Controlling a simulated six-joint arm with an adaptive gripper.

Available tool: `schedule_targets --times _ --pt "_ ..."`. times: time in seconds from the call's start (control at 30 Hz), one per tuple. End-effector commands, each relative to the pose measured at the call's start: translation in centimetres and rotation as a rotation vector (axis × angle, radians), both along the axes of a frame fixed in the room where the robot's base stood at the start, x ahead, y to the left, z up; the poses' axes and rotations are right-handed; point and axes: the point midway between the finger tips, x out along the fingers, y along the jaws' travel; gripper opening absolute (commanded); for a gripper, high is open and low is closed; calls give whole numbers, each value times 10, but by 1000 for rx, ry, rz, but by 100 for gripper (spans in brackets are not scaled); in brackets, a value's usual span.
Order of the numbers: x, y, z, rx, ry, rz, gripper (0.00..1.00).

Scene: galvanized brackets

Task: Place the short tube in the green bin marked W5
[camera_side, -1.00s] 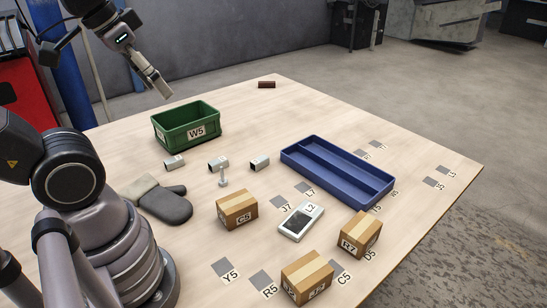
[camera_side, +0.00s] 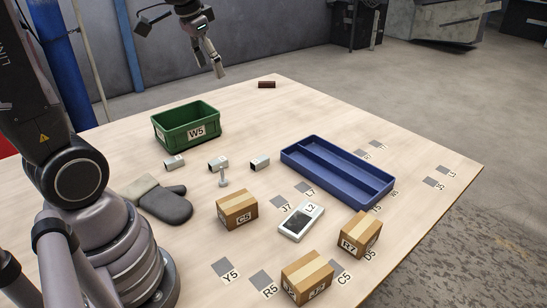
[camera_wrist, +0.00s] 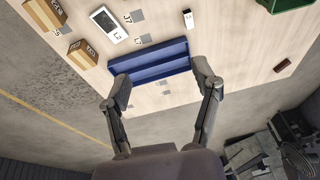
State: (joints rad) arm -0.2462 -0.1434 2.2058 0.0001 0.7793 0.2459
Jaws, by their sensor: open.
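The green bin marked W5 (camera_side: 186,133) stands upright at the table's back left; its visible inside looks empty. A corner of this bin shows in the wrist view (camera_wrist: 285,4). In front of it lie three small grey metal tube-like pieces: a left one (camera_side: 174,163), a middle one (camera_side: 218,164) and a right one (camera_side: 259,163). They look alike in size, so I cannot tell which is the short tube. One grey piece shows in the wrist view (camera_wrist: 188,19). My gripper (camera_side: 218,68) is open and empty, high above the table's back part, apart from everything.
A blue divided tray (camera_side: 337,173) lies to the right. A grey bolt-like piece (camera_side: 223,179) stands by the middle piece. A glove (camera_side: 158,200), cartons (camera_side: 237,209), a device marked L2 (camera_side: 301,221) and a brown block (camera_side: 267,85) also lie on the table.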

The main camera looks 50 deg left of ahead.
Motion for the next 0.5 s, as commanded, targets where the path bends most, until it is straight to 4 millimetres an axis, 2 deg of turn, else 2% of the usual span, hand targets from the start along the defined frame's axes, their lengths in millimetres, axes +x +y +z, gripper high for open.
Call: schedule_targets --times 0.03,0.1,0.17,0.23,0.4,0.5 --pt "19 19 -17 -2 42 10 63" --pt "42 45 -40 -2 83 11 63" --pt "58 68 -64 -6 118 12 63" --pt "72 95 -95 -14 158 11 63" --pt "87 154 -176 -43 238 8 63" --pt "87 177 -213 -58 267 5 63"
